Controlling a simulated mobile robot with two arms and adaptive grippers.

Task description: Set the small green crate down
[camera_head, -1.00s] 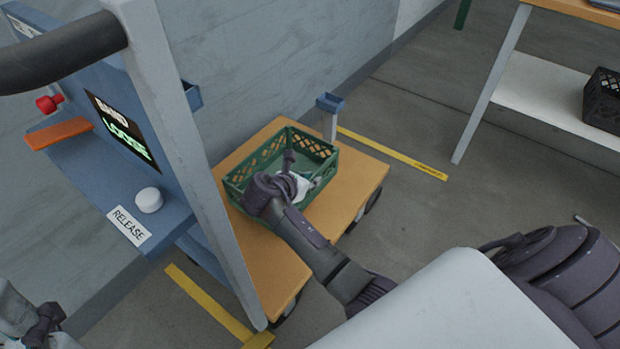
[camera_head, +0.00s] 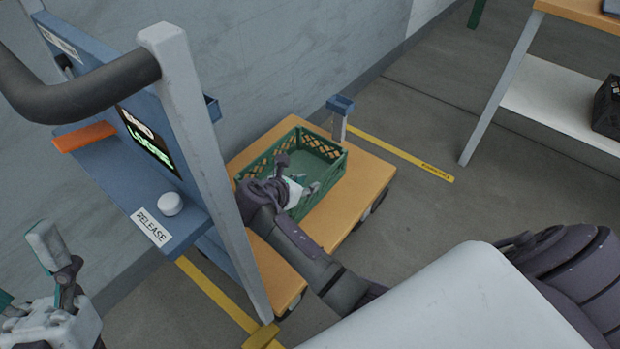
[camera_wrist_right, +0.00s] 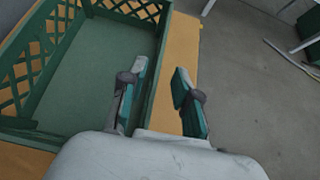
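The small green crate (camera_head: 266,160) rests on the wooden top of a low cart (camera_head: 350,208), in the middle of the head view. It looks level and empty. My right gripper (camera_head: 298,176) is at the crate's near right side. In the right wrist view the gripper (camera_wrist_right: 160,95) is open, with one finger inside the crate (camera_wrist_right: 148,108) and the other outside its side wall. The wall runs between the fingers with visible gaps. My left gripper (camera_head: 25,268) is at the lower left of the head view, open and empty, away from the crate.
A small blue-topped post (camera_head: 340,106) rises at the cart's far corner. A shelf with a black crate (camera_head: 607,105) is at right.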

